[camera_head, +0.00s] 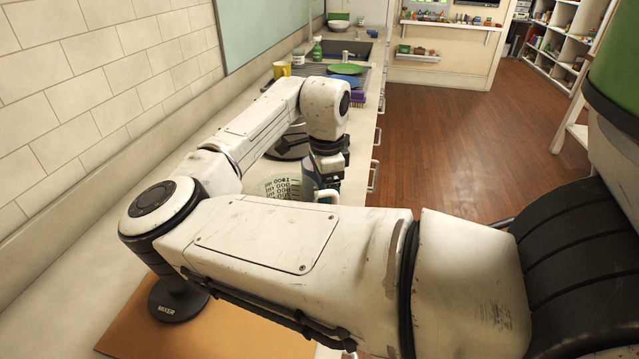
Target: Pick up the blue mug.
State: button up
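My arm reaches out over the counter and bends down, with my dark gripper (328,178) pointing down near the counter's front edge. A small pale bluish piece (327,196) shows right at the fingertips, mostly hidden by my arm. It may be part of the blue mug, but too little of it shows to be sure. I cannot tell whether the fingers are around it, touching it or apart from it. A clear measuring jug (280,187) with printed ml marks stands just left of my gripper, its lower part hidden by my arm.
A yellow mug (281,70), a green plate (345,69) and a blue plate (346,80) are farther back by the sink. A green bottle (317,49) stands behind them. A tan board (135,325) lies on the near counter. The wooden floor (440,135) right of the counter is clear.

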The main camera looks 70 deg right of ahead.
jog(key=shift+f, duration=0.5)
jog(key=c, duration=1.2)
jog(key=shift+c, duration=0.2)
jog(key=shift+r, duration=0.15)
